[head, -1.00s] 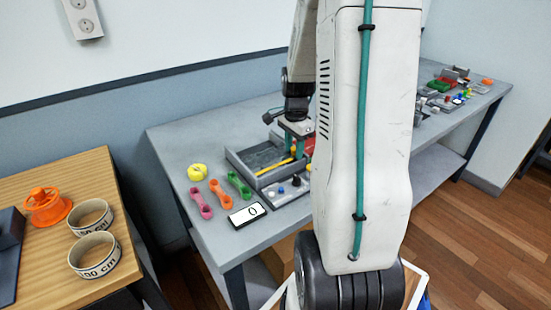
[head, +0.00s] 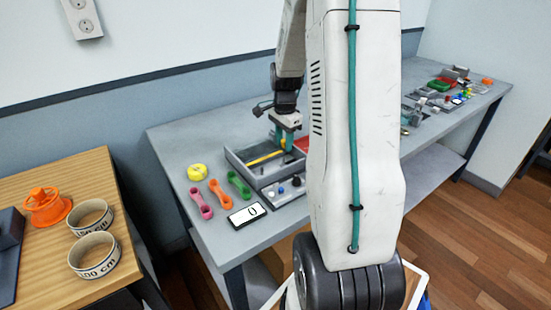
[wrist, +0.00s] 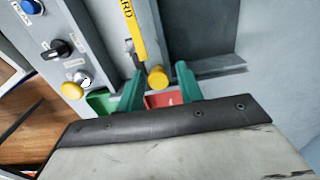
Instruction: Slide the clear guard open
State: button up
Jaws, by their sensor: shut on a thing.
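The clear guard carries a yellow strip lettered "...ARD" (wrist: 134,30), with a round yellow knob (wrist: 157,77) at its end in the wrist view. In the head view the yellow strip (head: 263,158) lies across the grey open-topped box (head: 236,162) on the bench. The clear panel itself is hard to make out. My gripper (head: 283,138) is over the box's back right part. In the wrist view its teal fingers stand either side of the knob, shut on it; the exact contact is hard to see.
A control panel with a blue button (wrist: 31,6), black switch (wrist: 57,49) and yellow knob (wrist: 72,90) adjoins the box. Red and green patches show beyond my fingers.

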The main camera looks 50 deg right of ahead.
jog(key=shift+w+d+f, duration=0.1)
jog(key=shift+w+f, duration=0.15)
jog(key=shift+w, duration=0.4)
jog(key=shift+w+d+f, duration=0.1)
jog(key=shift+w+f, duration=0.1)
jog(key=shift+w, duration=0.45)
jog(key=o, duration=0.5)
jog(key=shift+r, duration=0.1)
jog(key=shift+w+d+r, duration=0.1)
jog(key=shift+r, duration=1.45)
jog(key=shift+w+d+r, duration=0.1)
jog(key=shift+r, duration=1.45)
